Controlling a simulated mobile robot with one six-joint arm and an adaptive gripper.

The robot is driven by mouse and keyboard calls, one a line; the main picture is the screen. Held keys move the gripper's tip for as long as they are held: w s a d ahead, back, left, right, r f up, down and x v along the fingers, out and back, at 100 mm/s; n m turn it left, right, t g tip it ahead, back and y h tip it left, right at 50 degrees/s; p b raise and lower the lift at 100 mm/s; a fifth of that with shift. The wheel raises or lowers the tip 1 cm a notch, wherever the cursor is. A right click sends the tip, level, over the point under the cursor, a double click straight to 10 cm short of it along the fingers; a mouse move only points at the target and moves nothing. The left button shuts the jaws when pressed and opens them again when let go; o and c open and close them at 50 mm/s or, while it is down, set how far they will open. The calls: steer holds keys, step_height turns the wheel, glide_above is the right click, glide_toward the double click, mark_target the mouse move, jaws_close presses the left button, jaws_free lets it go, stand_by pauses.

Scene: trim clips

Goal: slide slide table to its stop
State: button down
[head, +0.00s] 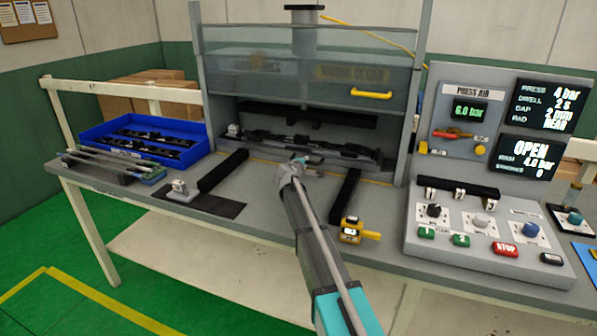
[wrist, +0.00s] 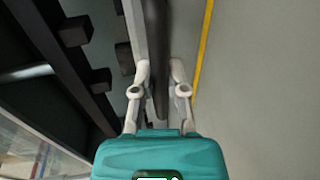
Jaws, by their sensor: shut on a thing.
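The slide table (head: 270,152) is a grey plate carrying dark long fixtures inside the press, behind its raised clear guard. My gripper (head: 308,161) is at the slide table's front edge, near its middle. In the wrist view my gripper (wrist: 161,72) has its two light fingers closed around a dark bar (wrist: 158,45), which runs along a grey edge (wrist: 138,35). The bar looks like the slide table's front handle. My fingers hide part of it, and its far end leaves the picture.
Two black rails (head: 222,172) (head: 345,195) lie on the bench before the press. A yellow device (head: 352,231) sits by the right rail. A blue tray (head: 85,136) of dark parts stands left; the control panel (head: 480,265) stands right. The press guard (head: 310,75) hangs above.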

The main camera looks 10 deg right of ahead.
steer(key=shift+r+x, duration=0.15)
steer(key=shift+x, duration=0.5)
steer(key=shift+r+x, duration=0.15)
steer(key=shift+x, duration=0.55)
steer(key=shift+w, duration=0.1)
steer(key=c, duration=0.6)
jaws_free()
steer(key=shift+w+d, duration=0.1)
steer(key=shift+c, duration=0.2)
steer(key=shift+s, duration=0.2)
